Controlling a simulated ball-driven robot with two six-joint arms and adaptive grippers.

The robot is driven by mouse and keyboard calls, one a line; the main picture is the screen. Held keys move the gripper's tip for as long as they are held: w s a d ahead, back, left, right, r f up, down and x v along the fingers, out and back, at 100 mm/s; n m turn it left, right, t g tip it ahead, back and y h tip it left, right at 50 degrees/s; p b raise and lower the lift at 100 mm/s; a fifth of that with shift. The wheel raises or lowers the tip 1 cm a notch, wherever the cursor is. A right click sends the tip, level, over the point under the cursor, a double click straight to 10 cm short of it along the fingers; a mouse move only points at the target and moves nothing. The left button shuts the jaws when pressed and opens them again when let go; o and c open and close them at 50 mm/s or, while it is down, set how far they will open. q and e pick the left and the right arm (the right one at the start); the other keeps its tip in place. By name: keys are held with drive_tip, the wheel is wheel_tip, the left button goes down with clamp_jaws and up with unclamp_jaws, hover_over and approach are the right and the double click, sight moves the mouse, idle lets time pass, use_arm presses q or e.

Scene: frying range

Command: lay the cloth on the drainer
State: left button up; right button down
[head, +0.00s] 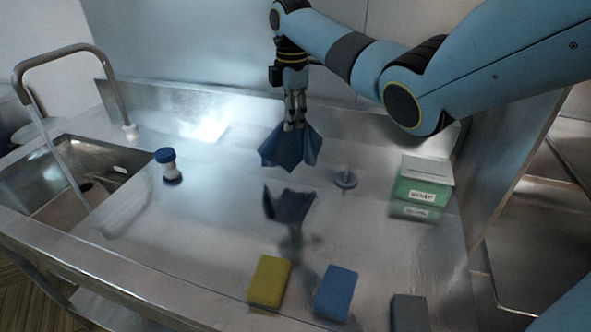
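A dark blue cloth (288,150) hangs in folds from my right gripper (294,125), which points down and is shut on its upper part. The cloth is in the air over the shiny steel drainer surface (215,225), toward the back. A dark reflection of the cloth shows in the steel below it, with a gap between the two. My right arm reaches in from the upper right. My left gripper is not in view.
A sink with a tall tap (118,95) is at the left. Yellow (269,281), blue (336,292) and grey (409,312) sponges lie in front. The centre-left is clear.

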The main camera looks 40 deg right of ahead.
drive_tip(key=s+a+f, duration=0.3)
drive_tip(key=s+f, duration=0.1)
drive_tip(key=s+a+f, duration=0.4)
drive_tip(key=f, duration=0.1)
drive_tip(key=s+a+f, duration=0.3)
drive_tip(key=s+f, duration=0.1)
drive_tip(key=f, duration=0.1)
drive_tip(key=shift+s+a+f, duration=0.2)
drive_tip(key=shift+s+a, duration=0.15)
drive_tip(key=c, duration=1.1)
unclamp_jaws()
